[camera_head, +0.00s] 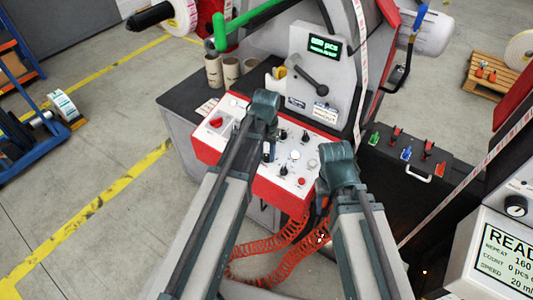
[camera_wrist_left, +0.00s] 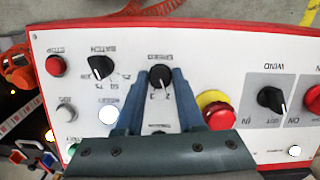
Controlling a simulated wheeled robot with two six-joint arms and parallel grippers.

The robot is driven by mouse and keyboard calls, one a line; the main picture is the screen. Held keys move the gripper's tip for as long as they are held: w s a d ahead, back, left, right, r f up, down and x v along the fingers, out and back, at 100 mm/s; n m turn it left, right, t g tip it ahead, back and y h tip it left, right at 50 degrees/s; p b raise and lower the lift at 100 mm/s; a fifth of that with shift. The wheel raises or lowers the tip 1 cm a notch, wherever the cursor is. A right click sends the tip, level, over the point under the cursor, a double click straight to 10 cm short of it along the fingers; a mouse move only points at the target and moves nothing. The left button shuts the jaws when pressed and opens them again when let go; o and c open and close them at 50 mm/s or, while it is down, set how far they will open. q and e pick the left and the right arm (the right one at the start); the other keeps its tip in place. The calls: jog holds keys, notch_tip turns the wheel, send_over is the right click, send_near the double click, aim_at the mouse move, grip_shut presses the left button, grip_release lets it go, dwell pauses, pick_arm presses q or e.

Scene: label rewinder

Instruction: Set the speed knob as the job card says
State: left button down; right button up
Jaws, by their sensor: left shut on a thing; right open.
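The white control panel with a red rim (camera_head: 230,104) lies under both arms; the left wrist view shows its labels upside down (camera_wrist_left: 215,60). There the black speed knob (camera_wrist_left: 160,77) sits between the blue fingertips of my left gripper (camera_wrist_left: 160,82), which is shut on it. Its scale is partly covered, and I cannot tell its setting. In the head view my left gripper (camera_head: 264,112) is over the panel. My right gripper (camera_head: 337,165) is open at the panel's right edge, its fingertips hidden. A small white card (camera_head: 325,113) on the machine front is unreadable.
Beside the knob are a red button on a yellow ring (camera_wrist_left: 218,115), a batch knob (camera_wrist_left: 100,68) and a wind knob (camera_wrist_left: 271,100). A screen (camera_head: 505,258) at right reads READY, speed 20.

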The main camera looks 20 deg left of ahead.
dwell(0.3)
pick_arm(q)
jog(key=n+h, duration=0.1)
jog(key=n, duration=0.2)
jog(key=shift+a+n, duration=0.1)
jog(key=shift+n, duration=0.3)
jog(key=shift+a+n+h, duration=0.1)
jog(key=shift+n+h, duration=0.5)
jog(key=shift+n, duration=1.4)
jog(key=c, duration=0.5)
grip_release()
jog(key=shift+c, duration=0.2)
jog(key=shift+r, duration=0.1)
